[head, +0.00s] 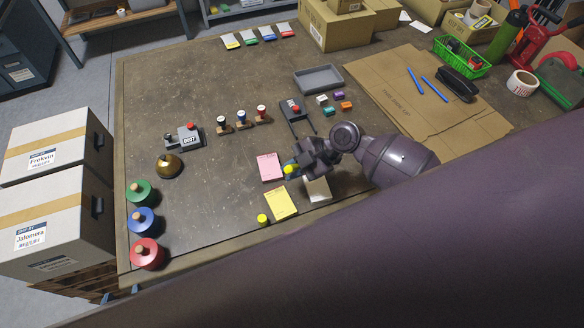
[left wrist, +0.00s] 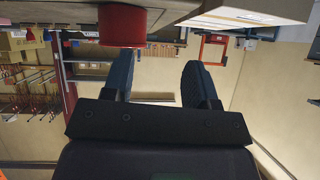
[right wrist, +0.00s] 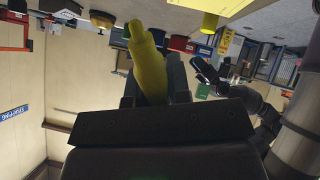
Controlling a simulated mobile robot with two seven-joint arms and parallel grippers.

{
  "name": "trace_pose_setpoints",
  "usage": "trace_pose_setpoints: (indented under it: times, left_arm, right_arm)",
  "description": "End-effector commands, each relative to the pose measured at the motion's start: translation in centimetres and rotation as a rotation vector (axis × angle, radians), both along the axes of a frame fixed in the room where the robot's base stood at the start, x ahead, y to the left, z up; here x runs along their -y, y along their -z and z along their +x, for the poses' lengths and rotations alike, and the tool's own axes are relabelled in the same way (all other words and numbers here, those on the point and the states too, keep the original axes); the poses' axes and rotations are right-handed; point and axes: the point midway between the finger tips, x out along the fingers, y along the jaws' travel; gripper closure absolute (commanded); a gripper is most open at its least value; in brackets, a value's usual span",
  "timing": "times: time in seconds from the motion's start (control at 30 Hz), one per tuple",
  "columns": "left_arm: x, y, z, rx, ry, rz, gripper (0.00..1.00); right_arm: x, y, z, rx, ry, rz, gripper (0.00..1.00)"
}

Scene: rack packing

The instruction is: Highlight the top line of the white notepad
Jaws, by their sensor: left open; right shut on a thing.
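The white notepad (head: 318,190) lies on the workbench, partly covered by my right arm and gripper. The pink notepad (head: 268,165) and yellow notepad (head: 281,204) lie to its left. My right gripper (head: 294,167) is just above and left of the white notepad. It is shut on a yellow highlighter (right wrist: 150,70), whose yellow end also shows in the head view (head: 291,169). A small yellow cylinder (head: 262,219), perhaps its cap, stands by the yellow notepad. My left gripper (left wrist: 161,78) is open and empty in the left wrist view; it is not visible in the head view.
Red (head: 148,255), blue (head: 143,221) and green (head: 140,192) knobbed cylinders line the left edge. Several stamps (head: 243,119) and a grey tray (head: 318,78) stand farther back. Flattened cardboard (head: 400,100) covers the right. The bench's left-centre is mostly clear.

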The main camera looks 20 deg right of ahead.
Motion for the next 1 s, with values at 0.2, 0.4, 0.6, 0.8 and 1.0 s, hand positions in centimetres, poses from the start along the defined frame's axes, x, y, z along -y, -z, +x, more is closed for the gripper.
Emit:
trace_pose_setpoints:
  times: [0.2,0.4,0.6,0.8,1.0]
  left_arm:
    - [0.1,0.8,0.3,0.006,0.001,-0.002,0.47]
    - [0.1,1.4,0.5,0.008,0.002,-0.001,0.47]
    - [0.2,1.9,0.6,0.010,0.003,-0.001,0.47]
    - [0.2,2.7,0.9,0.016,0.004,-0.001,0.47]
    - [0.2,3.0,1.0,0.017,0.006,-0.001,0.47]
  right_arm:
    - [0.0,1.7,0.0,-0.002,0.001,0.000,1.00]
    - [0.0,2.9,0.0,-0.001,0.001,0.000,1.00]
    - [0.0,4.2,0.0,-0.001,0.002,-0.001,1.00]
    - [0.0,5.1,0.0,-0.001,0.001,-0.001,1.00]
    - [0.0,5.3,0.0,0.000,0.000,0.000,1.00]
